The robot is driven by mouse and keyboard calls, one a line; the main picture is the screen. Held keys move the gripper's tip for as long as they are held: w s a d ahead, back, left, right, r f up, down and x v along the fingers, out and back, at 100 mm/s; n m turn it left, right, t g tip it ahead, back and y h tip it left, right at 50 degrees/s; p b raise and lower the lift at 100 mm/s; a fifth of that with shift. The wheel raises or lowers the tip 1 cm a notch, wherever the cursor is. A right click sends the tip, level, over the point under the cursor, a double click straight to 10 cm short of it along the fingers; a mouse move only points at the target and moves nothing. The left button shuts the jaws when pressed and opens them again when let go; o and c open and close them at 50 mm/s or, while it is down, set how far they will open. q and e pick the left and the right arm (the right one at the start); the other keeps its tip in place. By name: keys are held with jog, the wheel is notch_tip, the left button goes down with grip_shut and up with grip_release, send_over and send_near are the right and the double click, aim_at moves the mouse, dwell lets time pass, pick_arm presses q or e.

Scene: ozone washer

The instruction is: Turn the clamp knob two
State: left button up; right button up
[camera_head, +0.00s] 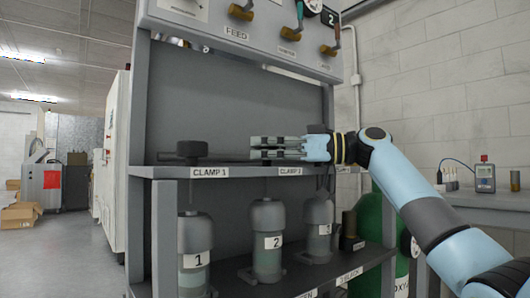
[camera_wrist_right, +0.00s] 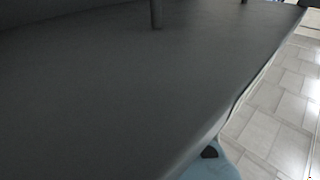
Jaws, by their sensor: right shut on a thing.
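My right gripper (camera_head: 254,147) reaches in from the right at shelf height, its fingers level and pointing left, above the "CLAMP 2" label (camera_head: 290,171). It is shut on clamp knob two, which is mostly hidden by the fingers. The dark knob of clamp one (camera_head: 192,148) stands clear to the left, above the "CLAMP 1" label (camera_head: 210,172). The right wrist view shows mainly a large dark surface (camera_wrist_right: 120,90) with a short post (camera_wrist_right: 156,14) at the top; no fingers or knob can be made out there. My left gripper is not in view.
Grey cylinders numbered 1 (camera_head: 195,240), 2 (camera_head: 267,230) and 3 (camera_head: 319,225) stand below the shelf (camera_head: 150,171). A panel (camera_head: 240,32) with valves hangs above. A green gas bottle (camera_head: 370,225) and a side bench (camera_head: 480,203) are at right.

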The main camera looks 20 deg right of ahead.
jog(key=shift+f, duration=0.1)
jog(key=o, duration=1.2)
jog(key=shift+d, duration=0.15)
jog(key=v, duration=1.2)
jog(key=shift+w, duration=0.1)
